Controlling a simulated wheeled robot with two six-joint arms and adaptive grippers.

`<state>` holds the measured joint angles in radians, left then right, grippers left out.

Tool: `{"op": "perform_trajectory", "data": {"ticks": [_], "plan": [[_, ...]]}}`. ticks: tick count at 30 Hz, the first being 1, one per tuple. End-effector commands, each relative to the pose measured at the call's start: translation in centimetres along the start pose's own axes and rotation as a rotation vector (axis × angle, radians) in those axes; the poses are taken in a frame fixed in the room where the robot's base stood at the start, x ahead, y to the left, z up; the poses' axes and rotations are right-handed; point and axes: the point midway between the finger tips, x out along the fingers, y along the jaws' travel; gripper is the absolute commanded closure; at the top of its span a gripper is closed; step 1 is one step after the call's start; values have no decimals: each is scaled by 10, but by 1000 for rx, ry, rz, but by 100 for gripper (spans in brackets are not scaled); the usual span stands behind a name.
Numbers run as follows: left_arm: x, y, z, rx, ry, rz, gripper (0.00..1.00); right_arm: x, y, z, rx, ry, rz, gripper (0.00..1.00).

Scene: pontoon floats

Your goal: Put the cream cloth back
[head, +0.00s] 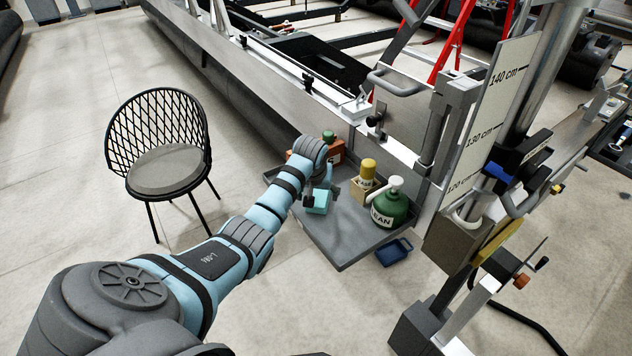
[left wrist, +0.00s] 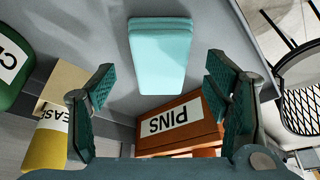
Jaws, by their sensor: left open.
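No cream cloth shows clearly in either view. A folded turquoise cloth (head: 318,204) lies on a grey tray shelf (head: 345,245). In the left wrist view the turquoise cloth (left wrist: 160,58) lies flat, ahead of and between my fingers, not gripped. My left gripper (head: 307,194) is above the shelf near the cloth, partly hidden by my own wrist. In the left wrist view its two fingers (left wrist: 162,85) are wide apart with nothing between them. My right gripper is not in view.
An orange-brown box labelled PINS (left wrist: 180,122) stands close to the cloth. A yellow-topped container (head: 367,170), a tan box (head: 360,188) and a green bottle (head: 390,210) stand on the shelf's right. A blue bin (head: 394,252) is below. A black chair (head: 160,150) stands left.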

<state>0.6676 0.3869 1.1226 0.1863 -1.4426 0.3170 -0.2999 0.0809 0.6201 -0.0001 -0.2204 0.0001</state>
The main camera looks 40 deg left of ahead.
Motion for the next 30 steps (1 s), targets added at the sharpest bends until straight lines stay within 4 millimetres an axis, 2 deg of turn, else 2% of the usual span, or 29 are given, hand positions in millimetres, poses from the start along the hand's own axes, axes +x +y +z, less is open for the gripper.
{"op": "perform_trajectory", "data": {"ticks": [1, 6, 10, 14, 30], "plan": [[-18, 0, -3, 1, 5, 0, 29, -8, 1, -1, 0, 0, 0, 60], [-65, 0, -3, 1, 5, 0, 29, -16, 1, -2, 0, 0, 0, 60], [-87, 0, -2, 0, 2, 1, 29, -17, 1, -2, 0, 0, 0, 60], [-94, 0, -1, 0, 1, 0, 29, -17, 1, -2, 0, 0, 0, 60], [-94, 0, -1, -1, 0, 0, 29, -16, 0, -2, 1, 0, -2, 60]]}}
